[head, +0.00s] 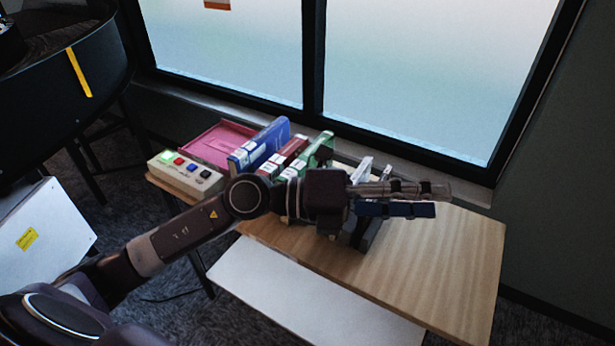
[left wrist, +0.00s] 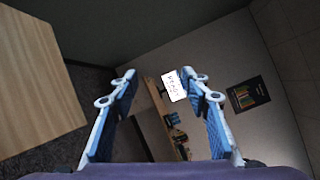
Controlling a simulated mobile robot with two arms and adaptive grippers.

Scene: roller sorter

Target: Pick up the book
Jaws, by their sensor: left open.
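Several upright books stand in a row on the wooden table: a blue book (head: 259,146), a dark red book (head: 284,157) and a green book (head: 317,153). Paler and darker items (head: 361,170) at the right end of the row are partly hidden behind my left gripper. My left gripper (head: 436,199) reaches across in front of the row, with its fingers pointing right over the table. It is open, and the left wrist view shows nothing between its fingers (left wrist: 165,85). My right gripper is not in view.
A pink tray (head: 222,141) and a button box (head: 184,174) sit at the table's left end. The right part of the wooden table (head: 460,260) is clear. A window (head: 430,75) stands behind. The left wrist view shows a distant bookshelf (left wrist: 165,112) and a dark poster (left wrist: 248,95).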

